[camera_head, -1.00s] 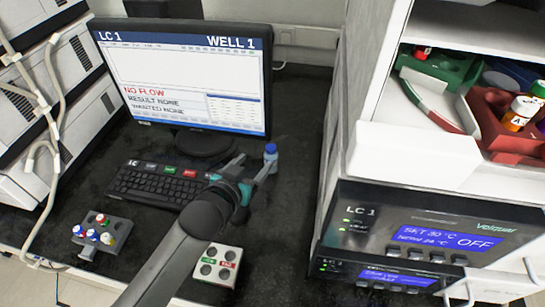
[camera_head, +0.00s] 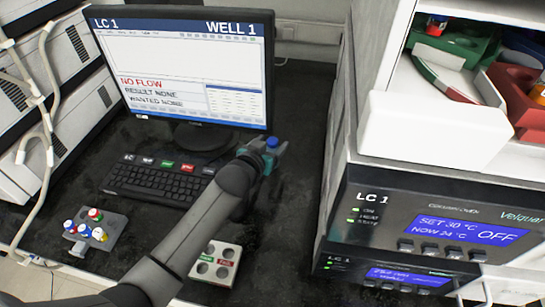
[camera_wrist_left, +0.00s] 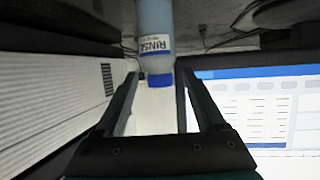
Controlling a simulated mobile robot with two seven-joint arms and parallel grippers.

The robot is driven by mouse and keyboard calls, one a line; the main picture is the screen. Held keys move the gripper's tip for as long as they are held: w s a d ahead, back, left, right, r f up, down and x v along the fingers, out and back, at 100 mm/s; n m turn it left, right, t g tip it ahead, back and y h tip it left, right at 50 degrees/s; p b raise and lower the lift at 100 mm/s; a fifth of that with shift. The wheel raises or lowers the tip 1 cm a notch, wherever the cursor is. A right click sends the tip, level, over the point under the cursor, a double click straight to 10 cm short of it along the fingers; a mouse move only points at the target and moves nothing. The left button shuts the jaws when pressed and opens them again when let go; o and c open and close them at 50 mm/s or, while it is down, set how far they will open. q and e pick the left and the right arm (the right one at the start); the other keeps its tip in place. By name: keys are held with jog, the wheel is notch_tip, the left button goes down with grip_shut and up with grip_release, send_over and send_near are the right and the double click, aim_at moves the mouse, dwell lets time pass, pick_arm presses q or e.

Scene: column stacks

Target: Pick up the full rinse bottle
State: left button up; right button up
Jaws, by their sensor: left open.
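The rinse bottle (camera_head: 271,143) stands on the dark bench right of the monitor, and only its blue cap shows clearly in the head view. My right gripper is not in view.
The monitor (camera_head: 180,60) and keyboard (camera_head: 155,184) stand left of my gripper. A white tray with round wells (camera_head: 216,265) lies nearer. A grey rack with colored caps (camera_head: 92,230) is at left. The instrument stack (camera_head: 420,230) bounds the right side.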

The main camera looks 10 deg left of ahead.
pick_arm(q)
jog(key=shift+w+d+f, duration=0.1)
jog(key=shift+w+f, duration=0.05)
jog(key=shift+w, duration=0.35)
jog(key=shift+c, duration=0.3)
jog(key=c, duration=1)
